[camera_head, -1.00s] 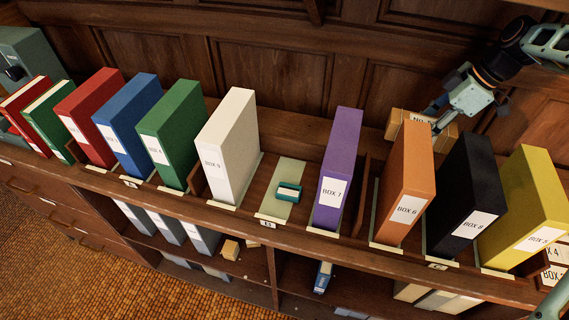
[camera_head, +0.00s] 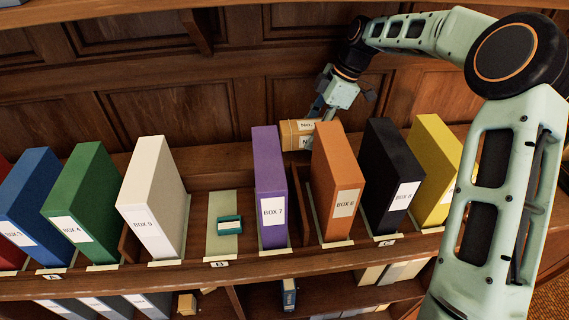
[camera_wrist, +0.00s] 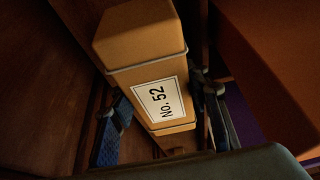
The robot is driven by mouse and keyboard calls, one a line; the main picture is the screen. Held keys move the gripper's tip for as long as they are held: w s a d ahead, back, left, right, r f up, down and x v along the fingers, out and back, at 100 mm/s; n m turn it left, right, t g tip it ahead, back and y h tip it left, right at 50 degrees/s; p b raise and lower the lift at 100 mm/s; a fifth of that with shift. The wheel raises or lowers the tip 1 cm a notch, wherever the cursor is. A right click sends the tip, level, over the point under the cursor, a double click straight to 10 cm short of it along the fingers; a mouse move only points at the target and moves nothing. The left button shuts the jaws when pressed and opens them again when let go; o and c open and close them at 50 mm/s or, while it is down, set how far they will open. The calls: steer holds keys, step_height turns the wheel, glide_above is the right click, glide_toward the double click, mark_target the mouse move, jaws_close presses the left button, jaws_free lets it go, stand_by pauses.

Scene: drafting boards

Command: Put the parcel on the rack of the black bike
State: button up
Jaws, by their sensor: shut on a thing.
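A tan cardboard parcel (camera_head: 297,133) with white labels shows behind the files, between the purple file (camera_head: 270,185) and the orange file (camera_head: 340,180), which hides part of it. My gripper (camera_head: 318,115) comes down on it from above. In the wrist view the parcel (camera_wrist: 140,45) carries a label reading "No. 52" and lies between my two fingers (camera_wrist: 160,110). The gripper is shut on the parcel. No black bike or rack shows in any view.
A black file (camera_head: 385,165) and a yellow file (camera_head: 435,165) stand right of the orange one. White (camera_head: 150,190), green and blue files stand to the left. A small teal object (camera_head: 230,224) lies in a gap in the row. A panelled wall (camera_head: 160,105) rises behind.

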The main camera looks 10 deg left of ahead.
step_height(320, 180, down, 9)
steer(key=shift+r+p, duration=0.15)
steer(key=shift+p, duration=0.2)
steer(key=o, duration=1.2)
steer(key=shift+f, duration=0.2)
steer(key=shift+o, duration=0.3)
steer(key=shift+r, duration=0.15)
